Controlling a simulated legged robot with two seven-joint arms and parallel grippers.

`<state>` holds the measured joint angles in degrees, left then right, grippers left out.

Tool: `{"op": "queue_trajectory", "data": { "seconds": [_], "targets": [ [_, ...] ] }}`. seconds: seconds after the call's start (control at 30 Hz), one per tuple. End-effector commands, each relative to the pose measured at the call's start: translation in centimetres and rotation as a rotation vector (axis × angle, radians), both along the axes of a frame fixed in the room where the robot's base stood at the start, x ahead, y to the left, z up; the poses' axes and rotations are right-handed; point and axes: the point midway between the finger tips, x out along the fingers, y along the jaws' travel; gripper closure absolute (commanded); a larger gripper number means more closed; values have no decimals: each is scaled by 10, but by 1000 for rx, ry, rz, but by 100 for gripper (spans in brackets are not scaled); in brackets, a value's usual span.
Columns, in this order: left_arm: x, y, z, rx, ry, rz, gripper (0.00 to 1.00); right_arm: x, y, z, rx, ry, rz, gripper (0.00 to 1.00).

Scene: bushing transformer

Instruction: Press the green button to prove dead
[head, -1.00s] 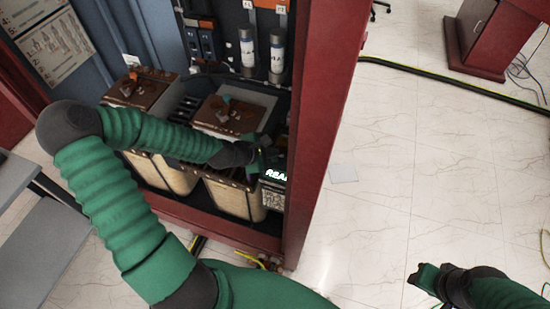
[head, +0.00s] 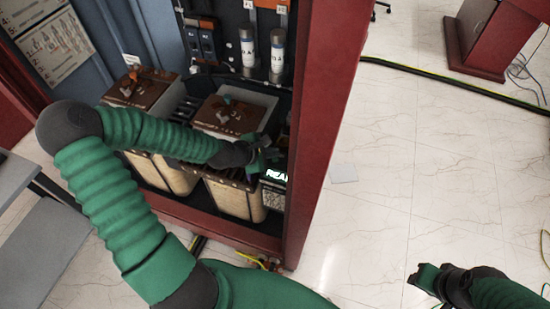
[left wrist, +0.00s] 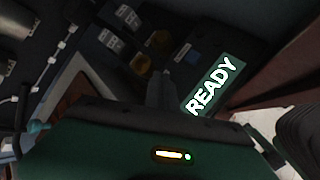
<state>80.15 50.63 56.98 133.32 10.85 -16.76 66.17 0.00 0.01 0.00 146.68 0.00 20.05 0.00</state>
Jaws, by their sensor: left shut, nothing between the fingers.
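A box with a lit READY display (head: 275,175) is at the right side of the open red cabinet. The display (left wrist: 214,86) reads clearly in the left wrist view. My left gripper (head: 268,156) is shut and empty, just above and beside the display in the head view. In the left wrist view its fingertips (left wrist: 161,88) are just left of the display; I cannot tell whether they touch the box. I cannot make out a green button. My right gripper (head: 427,277) hangs over the floor at the lower right, and its opening is unclear.
The red cabinet frame (head: 320,130) stands close to the right of my left gripper. Two transformer blocks with brown tops (head: 140,88) (head: 230,115) stand inside. Grey cylinders (head: 248,50) are behind. The tiled floor (head: 400,160) at the right is mostly clear.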

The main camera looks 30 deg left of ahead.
Motion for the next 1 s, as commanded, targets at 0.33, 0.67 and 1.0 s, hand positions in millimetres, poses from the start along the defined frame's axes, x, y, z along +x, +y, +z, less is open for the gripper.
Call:
{"op": "queue_trajectory", "data": {
  "seconds": [0.33,0.67,1.0],
  "targets": [
    [0,0,-1,0,0,0,100,0,0,0,0,0,0,64],
    [-1,-1,-7,0,0,0,100,0,0,1,0,0,0,64],
    [-1,-1,-9,0,0,0,100,0,0,0,0,0,0,64]
  ]
}}
